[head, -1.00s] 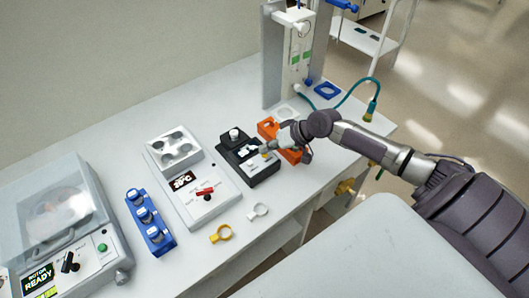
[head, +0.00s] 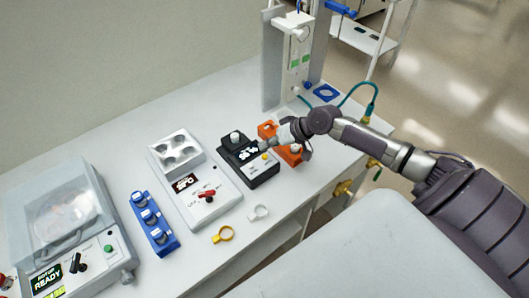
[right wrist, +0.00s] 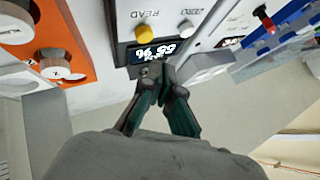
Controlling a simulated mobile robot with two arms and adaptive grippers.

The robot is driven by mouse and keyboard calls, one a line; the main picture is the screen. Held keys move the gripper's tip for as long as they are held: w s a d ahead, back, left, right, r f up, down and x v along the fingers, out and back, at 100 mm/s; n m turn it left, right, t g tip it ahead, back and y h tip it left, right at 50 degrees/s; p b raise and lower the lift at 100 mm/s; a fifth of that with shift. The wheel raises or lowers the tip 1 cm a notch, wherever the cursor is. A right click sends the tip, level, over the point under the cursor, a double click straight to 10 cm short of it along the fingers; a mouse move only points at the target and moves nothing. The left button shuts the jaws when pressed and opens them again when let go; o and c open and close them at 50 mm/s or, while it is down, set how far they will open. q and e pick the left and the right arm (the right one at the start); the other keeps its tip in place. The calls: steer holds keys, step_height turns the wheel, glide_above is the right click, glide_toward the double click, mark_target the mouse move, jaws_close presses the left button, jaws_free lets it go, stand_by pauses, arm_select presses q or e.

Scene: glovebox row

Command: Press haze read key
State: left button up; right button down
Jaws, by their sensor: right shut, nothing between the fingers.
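The black haze meter (head: 262,176) sits on the white bench, with a white knob on top and a lit display (head: 248,152). Its yellow key (head: 265,156) shows in the head view. In the right wrist view the yellow key (right wrist: 145,33) stands beside the printed word READ, and the display (right wrist: 152,50) shows white digits, upside down. My right gripper (right wrist: 162,74) is shut and empty, its tips by the display's edge and apart from the key in the picture. In the head view the right gripper (head: 266,146) is just above the meter. My left gripper is not in view.
An orange block with white caps (head: 292,157) stands close right of the meter. A white device with a red switch (head: 207,194) and a blue rack (head: 153,224) stand to the left. Two clamp rings (head: 222,235) lie near the bench's front edge.

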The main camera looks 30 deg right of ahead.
mark_target(267, 156)
step_height(267, 156, up, 4)
steer(key=p, duration=0.2)
steer(key=shift+f+p, duration=0.15)
steer(key=shift+p, duration=0.15)
steer(key=shift+f, duration=0.1)
stand_by(0.4)
